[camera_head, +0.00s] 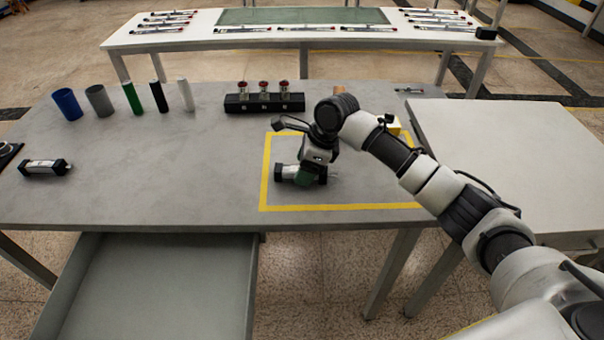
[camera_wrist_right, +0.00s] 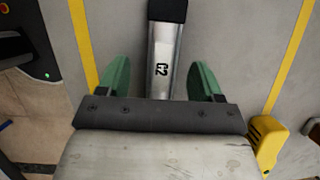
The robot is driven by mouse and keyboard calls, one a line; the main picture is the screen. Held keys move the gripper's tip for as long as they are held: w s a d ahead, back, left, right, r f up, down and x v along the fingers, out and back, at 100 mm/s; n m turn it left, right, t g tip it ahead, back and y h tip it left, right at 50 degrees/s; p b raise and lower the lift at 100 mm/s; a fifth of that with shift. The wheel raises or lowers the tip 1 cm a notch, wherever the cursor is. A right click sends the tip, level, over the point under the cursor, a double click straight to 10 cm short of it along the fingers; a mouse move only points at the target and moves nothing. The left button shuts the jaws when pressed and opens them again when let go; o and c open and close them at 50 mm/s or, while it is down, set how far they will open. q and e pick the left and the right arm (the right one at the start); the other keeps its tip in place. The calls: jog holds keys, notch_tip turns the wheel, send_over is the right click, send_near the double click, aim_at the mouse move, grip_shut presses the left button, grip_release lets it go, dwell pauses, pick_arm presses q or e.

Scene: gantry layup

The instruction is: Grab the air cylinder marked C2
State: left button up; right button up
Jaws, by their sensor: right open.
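The air cylinder marked C2 (camera_wrist_right: 163,50) shows in the wrist view as a silver barrel with a black end cap, its mark upside down. In the head view the cylinder (camera_head: 280,172) lies on the grey table inside a yellow-taped rectangle, partly hidden by my gripper. My right gripper (camera_head: 309,177) is over it, pointing down. Its two green fingers (camera_wrist_right: 163,80) are open, one on each side of the barrel, with a visible gap on both sides. My left gripper is not in view.
Another cylinder (camera_head: 44,168) lies at the table's left. Several upright tubes (camera_head: 131,98) and a black block with red-topped parts (camera_head: 264,103) stand at the back. A yellow object (camera_head: 394,126) is behind my right arm. An open drawer (camera_head: 150,290) is below the front edge.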

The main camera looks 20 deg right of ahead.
jog(key=shift+w+a+f, duration=0.1)
jog(key=shift+a+f, duration=0.1)
jog(key=shift+f, duration=0.35)
jog(key=shift+w+f, duration=0.1)
jog(key=shift+f, duration=0.1)
jog(key=shift+c, duration=1.7)
jog(key=c, duration=0.8)
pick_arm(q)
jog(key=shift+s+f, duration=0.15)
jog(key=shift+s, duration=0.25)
pick_arm(e)
jog(key=shift+c, duration=0.2)
jog(key=shift+r, duration=0.15)
